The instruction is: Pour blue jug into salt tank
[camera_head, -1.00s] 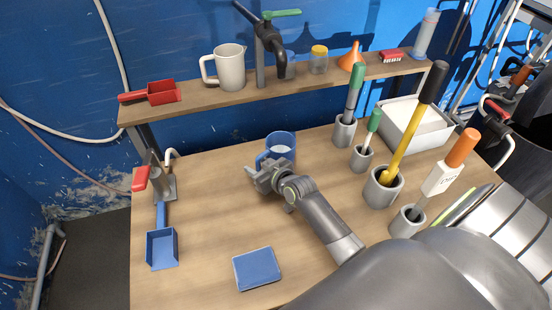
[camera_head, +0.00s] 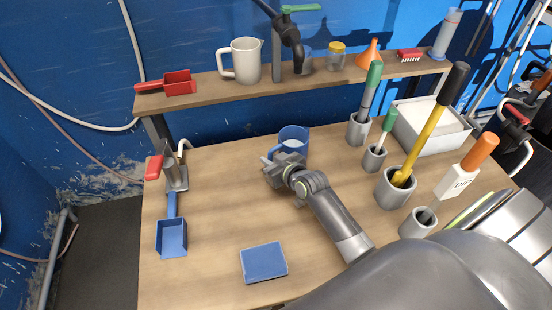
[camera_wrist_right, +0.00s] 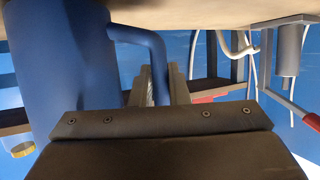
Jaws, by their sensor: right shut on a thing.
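The blue jug (camera_head: 294,139) stands upright towards the back of the table, below the shelf. My right gripper (camera_head: 275,166) is beside its left front, at the handle. In the right wrist view the jug's blue body (camera_wrist_right: 55,70) fills the left side, and its handle (camera_wrist_right: 135,35) reaches to the jaws (camera_wrist_right: 160,85). The jaws are shut on the handle; their exact contact is partly hidden. No thing in view is clearly identifiable as the salt tank. My left gripper is not in view.
A shelf (camera_head: 215,93) behind holds a cream pitcher (camera_head: 246,62), a red scoop (camera_head: 180,83) and a jar (camera_head: 336,58). Grey holders with tools and a white bin (camera_head: 440,133) stand right. A blue scoop (camera_head: 172,238) and blue pad (camera_head: 263,262) lie in front, with bare table between.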

